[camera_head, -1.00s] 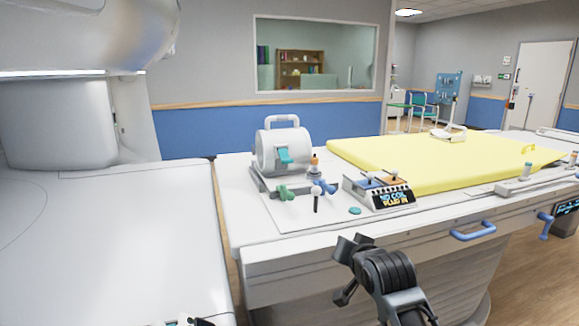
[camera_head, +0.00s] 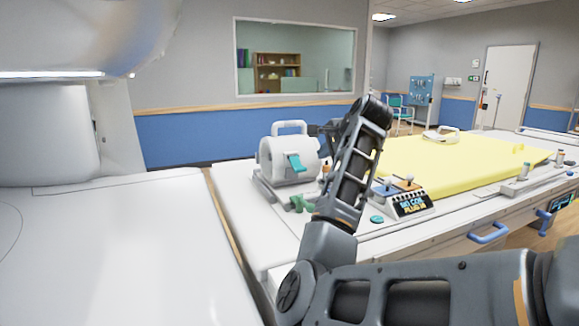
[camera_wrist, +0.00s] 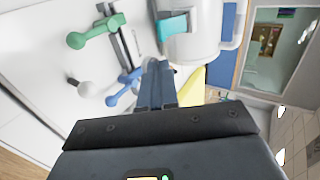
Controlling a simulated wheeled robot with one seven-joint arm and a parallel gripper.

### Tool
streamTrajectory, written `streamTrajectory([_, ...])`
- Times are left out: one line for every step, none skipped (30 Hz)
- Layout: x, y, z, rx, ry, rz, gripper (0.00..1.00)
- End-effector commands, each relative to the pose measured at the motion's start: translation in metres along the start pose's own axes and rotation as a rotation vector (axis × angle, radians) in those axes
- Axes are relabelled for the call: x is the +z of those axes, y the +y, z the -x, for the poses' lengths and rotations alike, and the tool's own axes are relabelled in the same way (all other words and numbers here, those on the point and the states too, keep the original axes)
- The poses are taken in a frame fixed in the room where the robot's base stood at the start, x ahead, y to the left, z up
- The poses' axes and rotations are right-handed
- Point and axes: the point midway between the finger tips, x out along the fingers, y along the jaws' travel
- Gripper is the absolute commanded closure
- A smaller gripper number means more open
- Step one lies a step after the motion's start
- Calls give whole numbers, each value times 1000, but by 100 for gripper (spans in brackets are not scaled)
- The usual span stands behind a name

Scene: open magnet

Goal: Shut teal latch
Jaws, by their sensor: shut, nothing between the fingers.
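The teal latch (camera_head: 296,162) sits on the front face of the white cylindrical coil (camera_head: 283,146) and sticks out toward the near side, tilted down. In the wrist view the latch (camera_wrist: 172,27) shows at the top, beside the white coil body (camera_wrist: 196,45). My gripper (camera_wrist: 157,75) is shut and empty, its fingertips pointing toward the coil and latch with a gap between. In the head view my gripper is mostly hidden behind my own arm, just right of the coil.
A labelled box (camera_head: 405,200) with small levers, a teal disc (camera_head: 377,219) and a yellow pad (camera_head: 440,162) lie to the right. The table's left part is clear.

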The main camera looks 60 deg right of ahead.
Motion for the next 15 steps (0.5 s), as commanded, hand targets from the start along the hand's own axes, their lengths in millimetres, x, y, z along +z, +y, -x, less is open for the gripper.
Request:
streamTrajectory([0,0,-2,1,-2,-4,100])
streamTrajectory([0,0,-4,2,-2,-4,100])
streamTrajectory([0,0,-8,3,-3,-3,100])
streamTrajectory([0,0,-12,3,-3,-3,100])
streamTrajectory([0,0,-16,3,-3,-2,100])
streamTrajectory([0,0,-22,3,-3,-2,100])
streamTrajectory([0,0,-27,3,-3,-1,100])
streamTrajectory([0,0,-33,3,-4,-2,100])
streamTrajectory([0,0,-41,3,-3,-1,100])
streamTrajectory([0,0,-47,3,-4,-1,100])
streamTrajectory([1,0,-53,3,-4,-1,100])
streamTrajectory([0,-1,-61,2,-3,-1,100])
streamTrajectory([1,0,-67,3,-4,0,100])
streamTrajectory([1,0,-73,3,-3,0,100])
streamTrajectory([1,0,-81,2,-3,0,100])
